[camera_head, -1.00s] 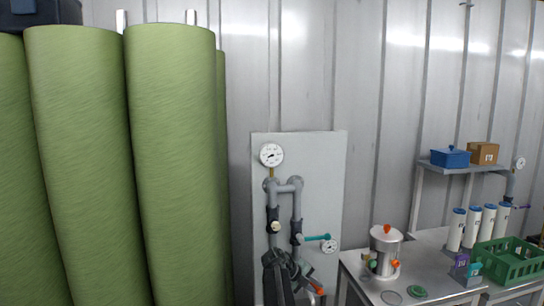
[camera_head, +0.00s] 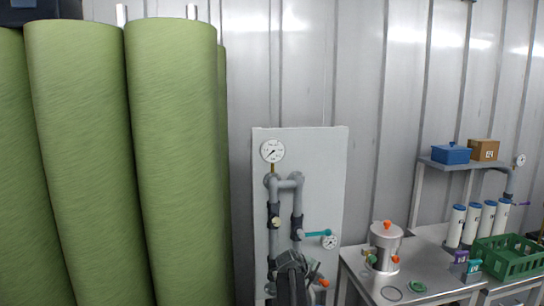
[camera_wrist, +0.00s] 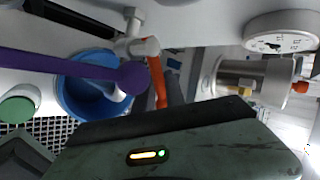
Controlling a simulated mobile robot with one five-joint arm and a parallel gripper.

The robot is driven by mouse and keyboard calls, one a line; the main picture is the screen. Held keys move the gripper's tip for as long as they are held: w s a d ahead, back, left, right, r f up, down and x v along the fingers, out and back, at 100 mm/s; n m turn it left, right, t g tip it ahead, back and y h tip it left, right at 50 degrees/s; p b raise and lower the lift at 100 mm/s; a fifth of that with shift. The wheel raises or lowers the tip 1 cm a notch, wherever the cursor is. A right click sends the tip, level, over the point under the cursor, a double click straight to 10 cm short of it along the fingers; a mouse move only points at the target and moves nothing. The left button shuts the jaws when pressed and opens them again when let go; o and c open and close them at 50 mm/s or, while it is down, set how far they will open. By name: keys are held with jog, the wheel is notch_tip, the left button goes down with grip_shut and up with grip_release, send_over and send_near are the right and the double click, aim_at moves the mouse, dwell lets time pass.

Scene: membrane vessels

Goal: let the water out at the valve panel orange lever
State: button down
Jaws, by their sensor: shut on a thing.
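The grey valve panel (camera_head: 327,180) stands against the wall in the head view, with grey pipes, a round gauge and a teal lever (camera_head: 316,234). The orange lever (camera_wrist: 157,82) shows in the wrist view, hanging from a pale pipe fitting, with a dark finger of my gripper (camera_wrist: 170,88) right beside it. My gripper is shut on the orange lever; the other finger is hard to make out. In the head view my dark arm covers the lower panel, and an orange end (camera_head: 324,283) shows just right of it.
A blue bucket (camera_wrist: 75,95) and a purple lever (camera_wrist: 65,65) lie left in the wrist view. Tall green rolls (camera_head: 175,160) stand left of the panel.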

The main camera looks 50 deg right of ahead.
jog(key=shift+s+d+n+t, duration=0.2)
jog(key=shift+d+n+t, duration=0.35)
jog(key=shift+n, duration=0.25)
jog(key=d+n+t+y, duration=0.1)
jog(key=n+t, duration=0.1)
jog(key=n, duration=0.1)
jog(key=w+d+n+t+y, duration=0.1)
jog(key=n+t, duration=0.1)
jog(key=n, duration=0.1)
jog(key=w+d+n+t+y, duration=0.1)
jog(key=d+n+t+y, duration=0.1)
jog(key=n+t, duration=0.1)
jog(key=shift+n, duration=0.6)
jog(key=c, duration=1.4)
grip_release()
jog(key=shift+w+f, duration=0.1)
jog(key=p+v, duration=0.5)
jog(key=v, duration=0.3)
jog(key=shift+w, duration=0.1)
